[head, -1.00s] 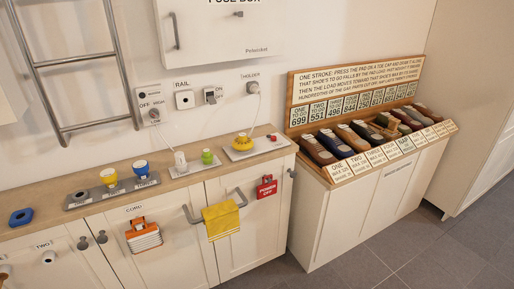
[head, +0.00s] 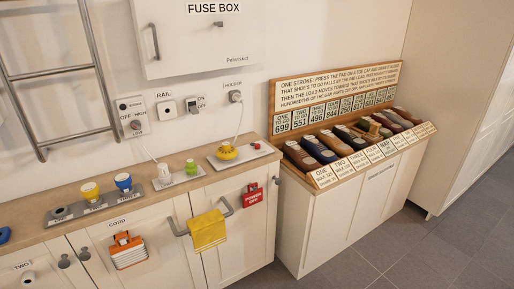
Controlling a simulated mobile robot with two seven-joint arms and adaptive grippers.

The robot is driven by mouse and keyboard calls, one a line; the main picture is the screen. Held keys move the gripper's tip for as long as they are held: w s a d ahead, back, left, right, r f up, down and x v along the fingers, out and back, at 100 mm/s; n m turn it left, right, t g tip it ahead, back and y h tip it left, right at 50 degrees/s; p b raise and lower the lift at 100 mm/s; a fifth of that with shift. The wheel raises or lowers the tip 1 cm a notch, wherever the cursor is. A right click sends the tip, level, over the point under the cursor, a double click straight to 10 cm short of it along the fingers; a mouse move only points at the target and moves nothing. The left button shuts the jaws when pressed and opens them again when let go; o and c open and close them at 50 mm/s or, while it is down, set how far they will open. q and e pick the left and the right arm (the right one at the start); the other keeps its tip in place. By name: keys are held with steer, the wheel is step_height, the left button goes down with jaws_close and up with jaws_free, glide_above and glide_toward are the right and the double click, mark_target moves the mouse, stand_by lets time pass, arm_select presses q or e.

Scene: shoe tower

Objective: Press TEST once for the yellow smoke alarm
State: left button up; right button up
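A yellow domed round object (head: 226,153), which looks like the yellow smoke alarm, sits on a pale plate (head: 213,164) on the wooden counter. A thin cord runs up from near it to the wall socket marked HOLDER (head: 236,97). A small red piece (head: 257,145) is at the plate's right end. I cannot read any TEST marking at this size. Neither of my grippers is in view.
On the counter (head: 30,233) stand a green-topped item (head: 191,167), a white item (head: 164,173), and yellow (head: 90,192) and blue (head: 123,182) cups on a grey strip. A yellow cloth (head: 208,230) hangs in front. A shoe rack (head: 330,182) stands right; the floor is clear.

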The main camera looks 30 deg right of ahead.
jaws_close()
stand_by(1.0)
